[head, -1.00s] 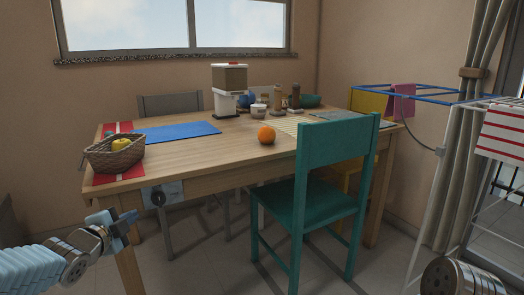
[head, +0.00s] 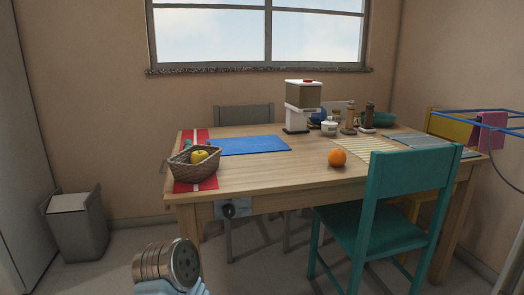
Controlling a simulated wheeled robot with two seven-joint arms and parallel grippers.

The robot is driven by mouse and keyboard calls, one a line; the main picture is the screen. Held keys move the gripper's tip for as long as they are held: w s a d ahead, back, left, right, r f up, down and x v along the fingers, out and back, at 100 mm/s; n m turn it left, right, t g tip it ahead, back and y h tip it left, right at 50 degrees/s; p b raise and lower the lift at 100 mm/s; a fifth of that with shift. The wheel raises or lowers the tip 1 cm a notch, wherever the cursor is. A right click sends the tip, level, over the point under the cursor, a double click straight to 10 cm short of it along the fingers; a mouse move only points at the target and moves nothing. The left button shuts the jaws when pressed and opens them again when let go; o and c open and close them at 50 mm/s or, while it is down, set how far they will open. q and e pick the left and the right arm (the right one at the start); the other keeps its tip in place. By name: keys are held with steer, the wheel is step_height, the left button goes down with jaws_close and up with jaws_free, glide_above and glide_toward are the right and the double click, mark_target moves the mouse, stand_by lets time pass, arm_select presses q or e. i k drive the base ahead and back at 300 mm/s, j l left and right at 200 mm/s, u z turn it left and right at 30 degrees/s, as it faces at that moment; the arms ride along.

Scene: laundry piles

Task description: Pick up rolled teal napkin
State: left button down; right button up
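The teal things I see are a teal chair (head: 385,215) at the table's front right and a teal bowl (head: 379,119) at the table's back right. A metal joint of my arm shows at the bottom edge, left of centre. Neither gripper is in view.
The wooden table (head: 290,176) holds a wicker basket (head: 194,165) with yellow fruit, a blue mat (head: 250,145), an orange (head: 337,158), a white dispenser (head: 298,122) and shakers. A grey bin (head: 78,228) stands left. A blue-railed drying rack (head: 470,113) is at right.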

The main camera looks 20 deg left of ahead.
mark_target(188, 143)
steer(key=j+z, duration=0.35)
steer(key=j, duration=0.65)
steer(key=j+z, duration=0.3)
steer(key=j, duration=0.75)
